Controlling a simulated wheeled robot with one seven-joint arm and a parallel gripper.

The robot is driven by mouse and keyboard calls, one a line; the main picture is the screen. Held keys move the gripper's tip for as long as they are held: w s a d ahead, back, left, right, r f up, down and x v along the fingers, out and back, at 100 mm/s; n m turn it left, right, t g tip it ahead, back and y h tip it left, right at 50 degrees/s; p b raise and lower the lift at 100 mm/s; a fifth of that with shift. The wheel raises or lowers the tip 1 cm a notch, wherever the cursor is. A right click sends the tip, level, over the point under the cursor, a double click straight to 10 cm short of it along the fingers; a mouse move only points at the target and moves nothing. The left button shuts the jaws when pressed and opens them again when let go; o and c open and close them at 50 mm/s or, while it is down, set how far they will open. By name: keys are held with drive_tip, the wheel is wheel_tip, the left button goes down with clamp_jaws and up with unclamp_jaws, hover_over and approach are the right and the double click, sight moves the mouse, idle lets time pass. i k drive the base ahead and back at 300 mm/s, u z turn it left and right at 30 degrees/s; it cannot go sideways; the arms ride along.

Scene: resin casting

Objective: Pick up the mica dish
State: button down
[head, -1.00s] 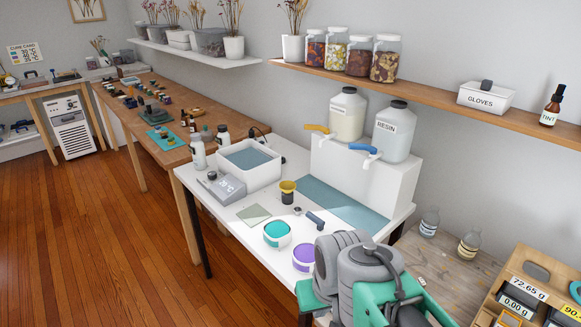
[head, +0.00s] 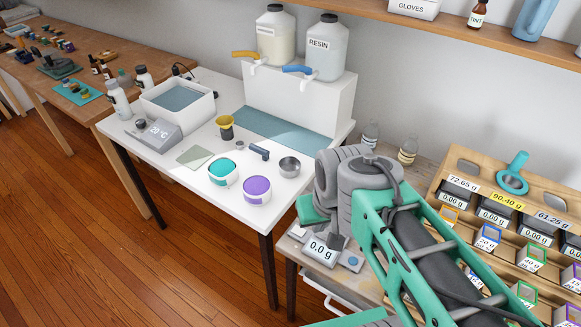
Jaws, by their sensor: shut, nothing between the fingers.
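A small round grey metal dish (head: 289,168), which looks like the mica dish, stands upright and open on the white table (head: 183,177) near its right front edge. I cannot make out its contents. It is just right of a purple-topped tub (head: 257,188) and clear of my arm. My gripper (head: 337,242) is mostly hidden behind my grey and teal arm links; only a small dark part shows, low by the scale. It is shut and empty, apart from the dish, to its right and nearer the front.
A teal-topped tub (head: 222,171), a dark-handled tool (head: 259,152) and a yellow-rimmed cup (head: 225,127) share the white table. A scale (head: 318,249) reading 0.0 g sits on the lower bench. A wooden rack (head: 467,211) with several labelled bins stands right.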

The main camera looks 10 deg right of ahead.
sight(289, 166)
drive_tip(key=z, duration=0.1)
drive_tip(key=k, duration=0.4)
drive_tip(key=u, duration=1.9)
drive_tip(key=i, duration=0.9)
drive_tip(key=z, duration=0.35)
drive_tip(key=i, duration=0.75)
drive_tip(key=z, duration=1.15)
drive_tip(key=i, duration=0.25)
drive_tip(key=z, duration=0.2)
